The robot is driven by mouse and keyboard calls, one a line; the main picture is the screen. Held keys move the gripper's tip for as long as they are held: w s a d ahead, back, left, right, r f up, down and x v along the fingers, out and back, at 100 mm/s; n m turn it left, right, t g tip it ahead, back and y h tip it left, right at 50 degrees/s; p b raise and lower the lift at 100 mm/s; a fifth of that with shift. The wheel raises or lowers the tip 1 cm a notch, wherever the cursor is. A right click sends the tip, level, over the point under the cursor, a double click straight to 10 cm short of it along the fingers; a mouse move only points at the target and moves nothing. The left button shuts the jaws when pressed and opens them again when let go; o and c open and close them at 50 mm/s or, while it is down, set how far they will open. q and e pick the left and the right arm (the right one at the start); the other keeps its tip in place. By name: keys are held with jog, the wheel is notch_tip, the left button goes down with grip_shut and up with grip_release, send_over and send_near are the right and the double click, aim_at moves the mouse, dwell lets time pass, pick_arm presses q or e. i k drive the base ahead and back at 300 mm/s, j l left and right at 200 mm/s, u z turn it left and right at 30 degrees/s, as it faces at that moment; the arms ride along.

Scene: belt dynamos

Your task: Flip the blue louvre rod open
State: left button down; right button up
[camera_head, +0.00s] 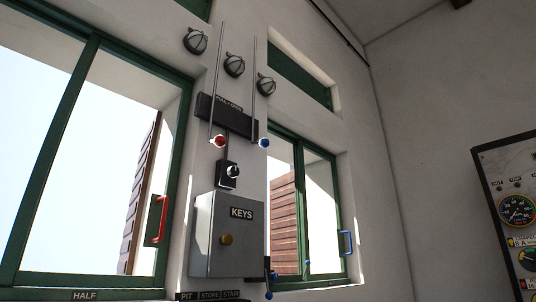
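Two thin rods hang down the white wall between the windows. The right one, the blue louvre rod (254,85), ends in a blue knob (264,143) just right of a dark labelled plate. The left rod (216,80) ends in a red knob (218,142). Both rods run up towards the high green-framed openings, and their upper ends are hard to make out. Neither of my grippers is in view.
A grey KEYS box (215,258) juts from the wall below the rods, with a small rotary switch (229,174) above it. Green-framed windows flank it, with a red handle (162,220) left and a blue handle (345,243) right. A gauge panel (490,170) stands far right.

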aim_at(264, 142)
jog(key=i+l, duration=0.2)
jog(key=l, duration=0.2)
jog(key=i+l, duration=0.2)
jog(key=l, duration=0.2)
jog(key=i+l+z, duration=0.1)
jog(key=l, duration=0.3)
jog(key=i+l, duration=0.55)
jog(key=l, duration=0.2)
jog(key=z, duration=0.05)
